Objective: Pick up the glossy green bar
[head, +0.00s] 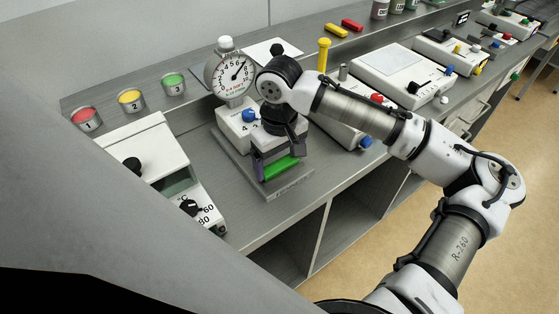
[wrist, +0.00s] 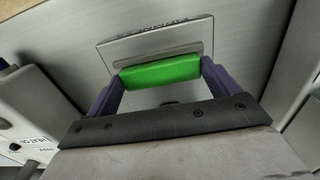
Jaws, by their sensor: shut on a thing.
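The glossy green bar (head: 281,167) is between the fingers of my gripper (head: 279,168) in the head view, in front of the dial device. In the wrist view the green bar (wrist: 160,72) lies across between the two purple fingertips of my gripper (wrist: 160,75), which touch its two ends. My gripper is shut on the bar. Below the bar is a grey base plate (head: 292,190) with lettering along its front edge; it also shows in the wrist view (wrist: 150,45). I cannot tell whether the bar touches the plate.
A dial gauge (head: 232,74) stands just behind my gripper on a white block with a blue knob. A white device (head: 150,150) with a black knob is to the left. Red, yellow and green tins (head: 131,101) stand behind it. More instruments (head: 397,70) fill the bench to the right.

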